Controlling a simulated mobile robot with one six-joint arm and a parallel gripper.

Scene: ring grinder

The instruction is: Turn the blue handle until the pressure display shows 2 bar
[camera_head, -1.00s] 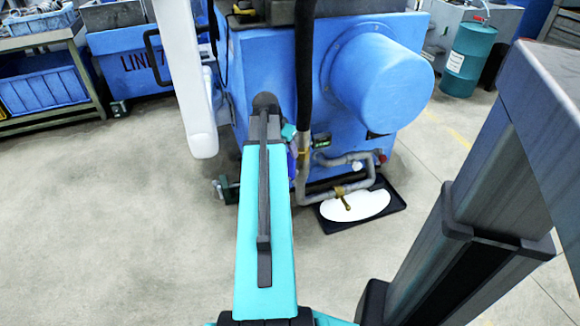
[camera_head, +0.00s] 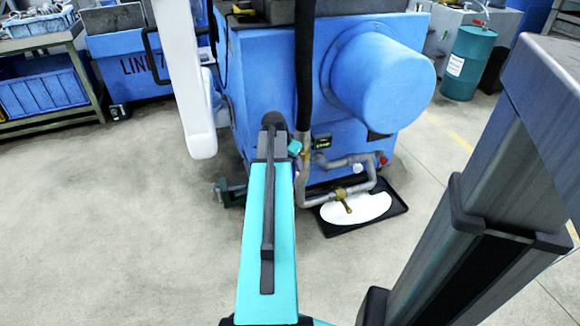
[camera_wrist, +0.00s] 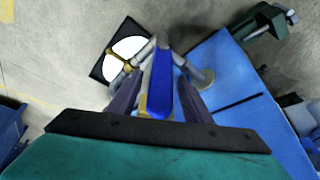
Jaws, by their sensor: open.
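The blue handle (camera_wrist: 160,85) stands in the middle of the wrist view, in front of grey pipes. My gripper (camera_wrist: 161,78) is open, with one dark finger on each side of the handle. I cannot tell whether either finger touches it. In the head view my arm hides the handle and most of the gripper. The pressure display (camera_head: 322,142) is a small dark box with a green readout on the blue machine, right of my arm. Its digits are too small to read.
Grey pipes (camera_head: 350,160) with a brass valve (camera_head: 342,194) run low along the blue machine (camera_head: 260,80). A black tray (camera_head: 398,203) holding a white patch lies below them. A teal drum (camera_head: 468,62) stands at the right. Open floor lies to the left.

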